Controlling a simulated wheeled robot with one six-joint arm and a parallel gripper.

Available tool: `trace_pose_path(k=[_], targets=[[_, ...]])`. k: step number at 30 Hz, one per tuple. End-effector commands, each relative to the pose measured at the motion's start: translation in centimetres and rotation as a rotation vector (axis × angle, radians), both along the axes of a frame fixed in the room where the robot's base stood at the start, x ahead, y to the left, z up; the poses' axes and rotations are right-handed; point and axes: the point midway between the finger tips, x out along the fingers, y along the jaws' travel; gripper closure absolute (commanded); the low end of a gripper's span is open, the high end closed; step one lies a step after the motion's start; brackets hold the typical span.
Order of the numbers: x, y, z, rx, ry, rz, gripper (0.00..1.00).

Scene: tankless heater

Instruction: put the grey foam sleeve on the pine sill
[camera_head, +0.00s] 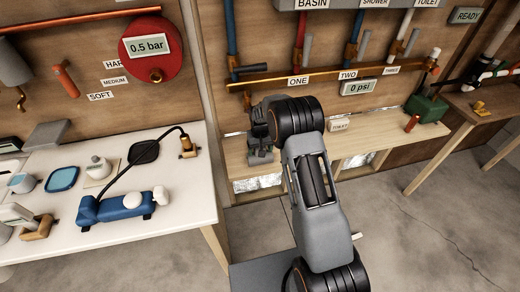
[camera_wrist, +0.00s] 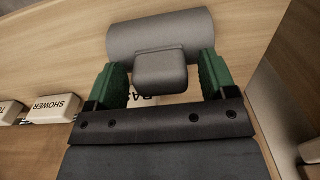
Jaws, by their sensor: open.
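The grey foam sleeve (camera_wrist: 160,30) is a thick grey cylinder with a rounded grey block (camera_wrist: 161,72) on its near side. It lies sideways over the pale pine sill (camera_wrist: 60,55) in the wrist view; whether it rests fully on the wood is hard to tell. My gripper (camera_wrist: 163,80) is open, with one green fingertip on each side of the block. In the head view the sleeve is small and dark, partly hidden by my gripper (camera_head: 261,135), above the left part of the pine sill (camera_head: 375,150).
A SHOWER block (camera_wrist: 52,107) sits at the sill's left in the wrist view, and a BASIN label is partly covered by my gripper. Copper pipe (camera_head: 310,76) runs above the sill. A green box (camera_head: 426,108) stands at its right end. A white workbench (camera_head: 185,215) is at left.

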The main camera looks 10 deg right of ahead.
Motion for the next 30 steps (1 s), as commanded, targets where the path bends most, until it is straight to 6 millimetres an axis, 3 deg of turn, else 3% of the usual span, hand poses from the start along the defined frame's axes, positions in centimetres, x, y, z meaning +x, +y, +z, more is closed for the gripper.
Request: trace_pose_path(k=[15,23,26,30], targets=[[0.1,0.0,9.1,0.000,-0.004,0.000,0.22],[-0.1,0.0,11.9,0.000,-0.005,0.000,0.22],[-1.2,0.0,13.7,0.000,-0.020,0.001,0.22],[-5.0,0.1,17.7,0.001,-0.067,0.002,0.22]])
